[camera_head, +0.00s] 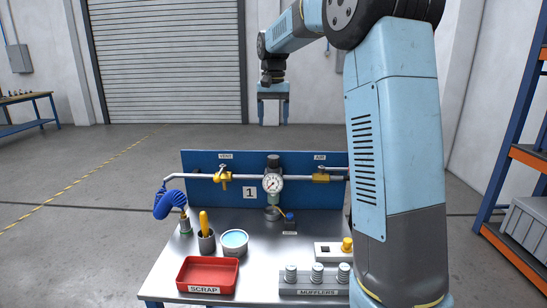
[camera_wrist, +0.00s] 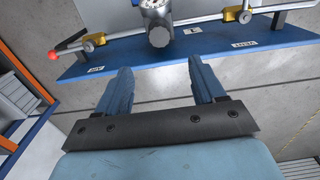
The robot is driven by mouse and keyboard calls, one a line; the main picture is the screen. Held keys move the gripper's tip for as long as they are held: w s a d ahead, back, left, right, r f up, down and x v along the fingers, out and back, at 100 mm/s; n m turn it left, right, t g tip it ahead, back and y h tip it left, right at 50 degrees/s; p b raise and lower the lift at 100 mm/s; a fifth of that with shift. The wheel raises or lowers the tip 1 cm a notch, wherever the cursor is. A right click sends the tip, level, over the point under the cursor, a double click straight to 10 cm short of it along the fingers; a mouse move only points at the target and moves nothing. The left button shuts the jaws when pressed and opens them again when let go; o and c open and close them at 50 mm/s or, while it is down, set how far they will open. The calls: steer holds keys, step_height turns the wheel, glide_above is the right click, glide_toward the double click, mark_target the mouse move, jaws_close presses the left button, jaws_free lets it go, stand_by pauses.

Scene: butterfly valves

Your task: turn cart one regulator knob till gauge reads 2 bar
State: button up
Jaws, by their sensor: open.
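The cart (camera_head: 180,262) bears an upright blue panel (camera_head: 232,165) marked 1. The regulator knob (camera_head: 273,160) is dark and tops the regulator at the panel's middle. The round white gauge (camera_head: 272,183) faces the head camera below it; its needle is too small to read. In the wrist view the knob (camera_wrist: 159,37) shows end-on just beyond the fingertips, with part of the gauge (camera_wrist: 154,4) at the top edge. My gripper (camera_head: 272,121) hangs fingers down above the knob, apart from it. In the wrist view my gripper (camera_wrist: 160,68) is open and empty.
A pipe with yellow valves, VENT (camera_head: 223,177) left and AIR (camera_head: 321,178) right, flanks the regulator. A blue coiled hose (camera_head: 169,203), a tool cup (camera_head: 206,241), a red SCRAP tray (camera_head: 207,274) and MUFFLERS rack (camera_head: 316,281) occupy the cart top. A shelf (camera_head: 520,155) stands right.

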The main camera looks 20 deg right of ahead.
mark_target(273, 156)
step_height(273, 156, down, 13)
steer(key=shift+f, duration=0.15)
stand_by(0.4)
steer(key=c, duration=1)
